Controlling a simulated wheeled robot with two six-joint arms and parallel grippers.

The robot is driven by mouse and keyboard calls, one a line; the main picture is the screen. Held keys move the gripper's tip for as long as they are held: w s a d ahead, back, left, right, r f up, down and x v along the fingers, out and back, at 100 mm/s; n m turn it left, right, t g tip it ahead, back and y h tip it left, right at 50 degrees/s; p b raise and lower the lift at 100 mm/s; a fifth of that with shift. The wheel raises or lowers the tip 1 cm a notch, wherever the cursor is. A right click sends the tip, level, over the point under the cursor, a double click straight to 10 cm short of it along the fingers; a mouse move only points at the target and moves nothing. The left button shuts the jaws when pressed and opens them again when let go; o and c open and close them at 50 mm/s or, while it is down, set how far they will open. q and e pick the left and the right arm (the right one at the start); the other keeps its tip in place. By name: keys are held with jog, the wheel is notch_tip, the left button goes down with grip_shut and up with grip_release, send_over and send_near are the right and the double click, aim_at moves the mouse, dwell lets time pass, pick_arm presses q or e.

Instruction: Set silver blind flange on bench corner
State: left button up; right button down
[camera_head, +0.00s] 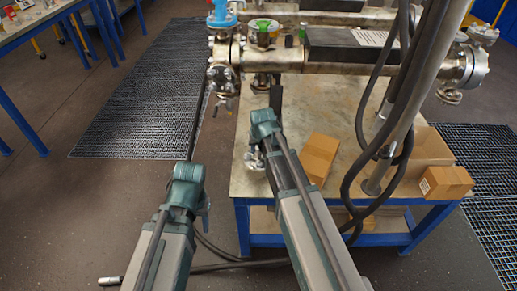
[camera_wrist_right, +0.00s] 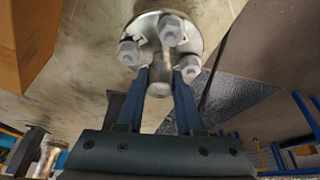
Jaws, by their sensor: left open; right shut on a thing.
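The silver blind flange (camera_wrist_right: 190,25) is a round metal disc with several bolts and a central stem in the right wrist view. My right gripper (camera_wrist_right: 159,78) is shut on that stem. In the head view the flange (camera_head: 253,159) shows partly, beside my right gripper, over the left edge of the bench top near its front corner. Whether it touches the bench top (camera_head: 246,184) is not clear. My right gripper and forearm hide part of it. My left gripper (camera_head: 190,175) is open and empty, left of the bench, over the floor.
A cardboard box (camera_head: 319,155) stands right of my right arm, and another box (camera_head: 446,182) lies at the bench's right front. Piping with flanged vessels (camera_head: 285,57) runs across the back. Black hoses (camera_head: 352,180) hang at the right. A floor grating (camera_head: 130,110) lies at left.

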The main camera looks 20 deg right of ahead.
aim_at(259, 156)
jog(key=shift+f+b, duration=1.95)
jog(key=shift+f, duration=0.35)
jog(key=shift+f+b, duration=0.45)
jog(key=shift+c, duration=2.3)
grip_release()
jog(key=o, duration=0.4)
notch_tip(259, 156, up, 7)
jog(key=p, duration=0.7)
jog(key=shift+r, duration=0.1)
